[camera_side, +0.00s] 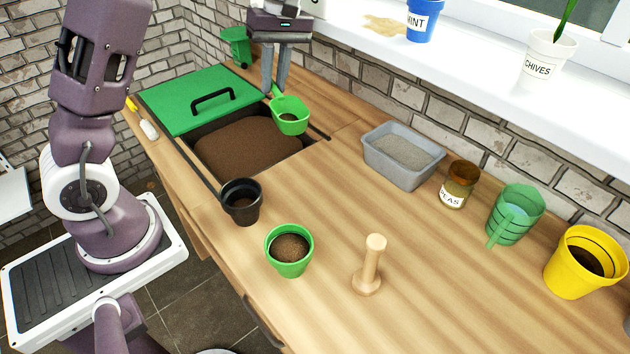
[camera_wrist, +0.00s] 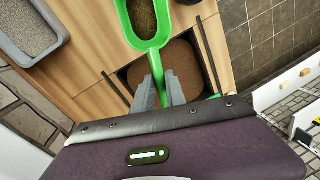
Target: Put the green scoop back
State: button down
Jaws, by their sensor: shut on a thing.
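My gripper (camera_side: 275,89) is shut on the handle of the green scoop (camera_side: 292,125) and holds it above the right part of the soil bin (camera_side: 245,146). Dark soil shows in the scoop's bowl. In the wrist view, the scoop (camera_wrist: 149,43) extends upward from my gripper (camera_wrist: 163,78), its handle between the two fingers. The bin's brown soil (camera_wrist: 183,62) shows below it. The green lid (camera_side: 165,110) with a black handle covers the back-left part of the bin.
A black pot (camera_side: 241,208) and a green pot of soil (camera_side: 290,262) stand in front of the bin. A grey tray (camera_side: 390,168), a peas jar (camera_side: 458,187), a green jug (camera_side: 515,215), a yellow pot (camera_side: 575,275) and a wooden dibber (camera_side: 370,268) stand to the right.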

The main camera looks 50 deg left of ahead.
jog(key=r+n, duration=0.1)
jog(key=a+r+n, duration=0.1)
jog(key=shift+r, duration=0.4)
jog(key=d+r+n, duration=0.1)
jog(key=d+r, duration=0.3)
jog(key=r, duration=0.6)
jog(key=shift+h, duration=0.3)
jog(key=f, duration=1.8)
jog(key=w+f, duration=0.1)
jog(key=f, duration=0.8)
jog(key=shift+a+f, duration=0.1)
jog(key=shift+f, duration=0.3)
jog(key=c, duration=1.4)
grip_release()
jog(key=shift+f, duration=0.1)
jog(key=shift+o, duration=0.2)
